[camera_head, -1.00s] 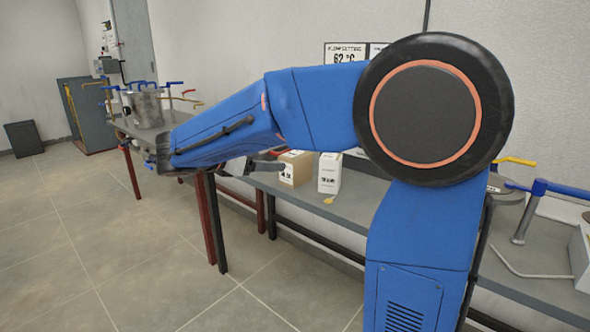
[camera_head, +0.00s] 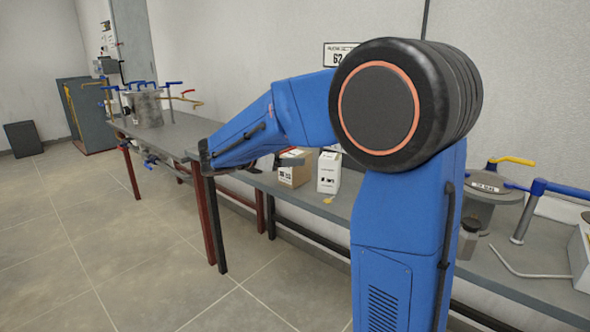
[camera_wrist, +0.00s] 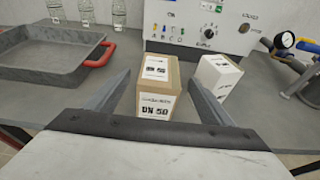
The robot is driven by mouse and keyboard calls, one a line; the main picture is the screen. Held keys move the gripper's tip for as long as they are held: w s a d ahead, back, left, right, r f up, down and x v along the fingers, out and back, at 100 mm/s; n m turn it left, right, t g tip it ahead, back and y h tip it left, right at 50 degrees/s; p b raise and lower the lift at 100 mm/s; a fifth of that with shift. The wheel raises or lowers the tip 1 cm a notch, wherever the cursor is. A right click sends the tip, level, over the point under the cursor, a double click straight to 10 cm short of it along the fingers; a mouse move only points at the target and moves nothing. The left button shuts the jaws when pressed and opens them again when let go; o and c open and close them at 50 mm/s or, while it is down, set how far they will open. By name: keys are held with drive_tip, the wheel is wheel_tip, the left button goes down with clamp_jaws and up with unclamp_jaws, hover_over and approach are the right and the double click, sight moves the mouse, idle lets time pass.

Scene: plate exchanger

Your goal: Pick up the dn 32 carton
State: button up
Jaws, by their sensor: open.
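A tan carton (camera_wrist: 158,92) with white labels stands on the bench, its front reading what looks like DN 50. It also shows in the head view (camera_head: 293,173). A white carton (camera_wrist: 216,76) stands to its right, and also in the head view (camera_head: 328,174); its print is too small to read. I cannot make out a DN 32 label on either carton. My gripper (camera_wrist: 160,78) is open and empty, its fingers spread to the left and right of the tan carton in the wrist view. Whether they reach around it I cannot tell.
A grey tray (camera_wrist: 45,68) with red handles lies left of the cartons. Glass bottles (camera_wrist: 86,10) and a control box with a dial (camera_wrist: 200,24) stand behind. Pipework with a gauge (camera_wrist: 285,42) is at right. A yellow item (camera_head: 328,201) lies at the bench's front edge.

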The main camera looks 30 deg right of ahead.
drive_tip(key=shift+x, duration=2.85)
drive_tip(key=c, duration=1.2)
